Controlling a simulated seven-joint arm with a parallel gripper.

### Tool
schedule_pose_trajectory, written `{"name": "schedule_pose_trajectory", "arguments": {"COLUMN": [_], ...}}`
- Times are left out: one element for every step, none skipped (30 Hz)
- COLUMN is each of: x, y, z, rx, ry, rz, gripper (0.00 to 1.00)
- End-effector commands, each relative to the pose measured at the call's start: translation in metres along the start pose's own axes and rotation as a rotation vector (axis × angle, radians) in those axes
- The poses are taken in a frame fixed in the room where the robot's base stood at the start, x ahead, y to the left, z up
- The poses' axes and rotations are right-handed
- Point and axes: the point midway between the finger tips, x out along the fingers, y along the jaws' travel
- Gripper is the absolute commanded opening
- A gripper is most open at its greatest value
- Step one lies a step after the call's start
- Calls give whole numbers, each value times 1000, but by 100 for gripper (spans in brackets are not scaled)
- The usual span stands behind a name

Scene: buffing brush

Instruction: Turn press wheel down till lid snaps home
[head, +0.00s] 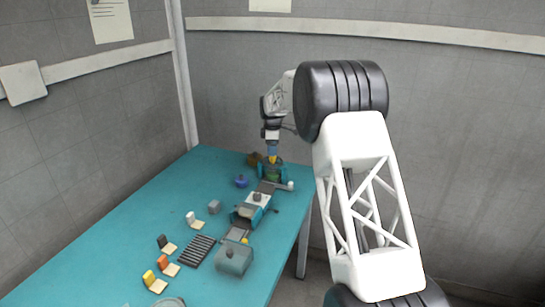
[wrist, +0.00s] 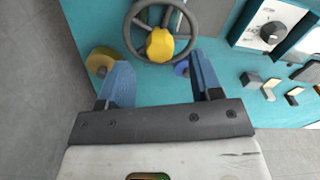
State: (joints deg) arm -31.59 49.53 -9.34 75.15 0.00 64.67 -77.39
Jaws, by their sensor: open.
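The press wheel, a dark spoked ring (wrist: 127,32) with a yellow hub (wrist: 160,45), is at the top middle of the wrist view. My gripper (wrist: 158,64) is open, its two blue fingers on either side of the hub's line and near the wheel's lower rim. I cannot tell whether they touch the wheel. In the head view my gripper (head: 271,150) points down just above the teal press (head: 270,173) at the table's far end. The lid cannot be made out in either view.
The teal table (head: 120,230) holds a brown-yellow round item (wrist: 102,62) and a blue knobbed item (head: 242,181) close to the press. A dial box (wrist: 270,32), a grey box (head: 234,258), a black slatted rack (head: 196,250) and several small blocks stand nearer. The table's left middle is clear.

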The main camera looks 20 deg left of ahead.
Motion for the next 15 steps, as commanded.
{"name": "schedule_pose_trajectory", "arguments": {"x": [7,11,15,19,22,26,28,30,33,35,37,38,39,40,40], "y": [0,0,0,0,0,0,0,0,0,0,0,0,0,0,0], "z": [0,0,0,0,0,0,0,0,0,0,0,0,0,0,0], "rx": [0,0,0,0,0,0,0,0,0,0,0,0,0,0,0], "ry": [0,0,0,0,0,0,0,0,0,0,0,0,0,0,0], "rz": [-1,-1,-1,-1,-1,0,0,0,0,0,0,0,0,0,0], "gripper": [59,59,59,59,59,59,59,59,59,59,59,59,59,59,59]}}
